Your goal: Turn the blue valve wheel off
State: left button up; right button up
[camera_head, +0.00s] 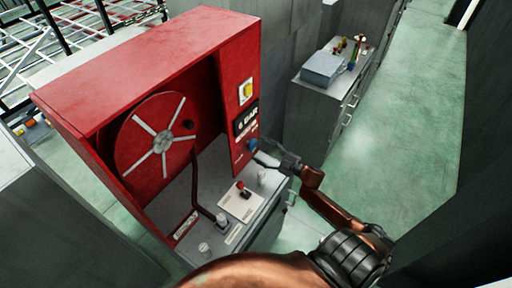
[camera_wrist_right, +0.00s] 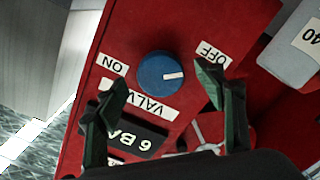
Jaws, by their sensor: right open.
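The blue valve wheel (camera_head: 252,146) is a small round knob on the front edge panel of the red cabinet (camera_head: 150,50). In the right wrist view the wheel (camera_wrist_right: 158,80) sits between an ON label (camera_wrist_right: 112,63) on the left and an OFF label (camera_wrist_right: 213,55) on the right. Its white mark points right, on the OFF label's side. My right gripper (camera_head: 270,157) is open in front of the wheel. Its two fingers stand apart on either side of the wheel in the wrist view, with nothing held; contact cannot be told. My left gripper is not in view.
A red hose reel (camera_head: 156,140) sits inside the cabinet. A dark gauge display (camera_wrist_right: 125,128) and a yellow button (camera_head: 247,91) are on the same panel. A red switch (camera_head: 243,190) is on the ledge below. A grey side cabinet (camera_head: 345,80) stands behind; green floor (camera_head: 410,130) is clear at right.

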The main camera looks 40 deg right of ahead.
jog(key=v, duration=0.8)
jog(key=shift+s, duration=0.2)
jog(key=shift+d+r, duration=0.1)
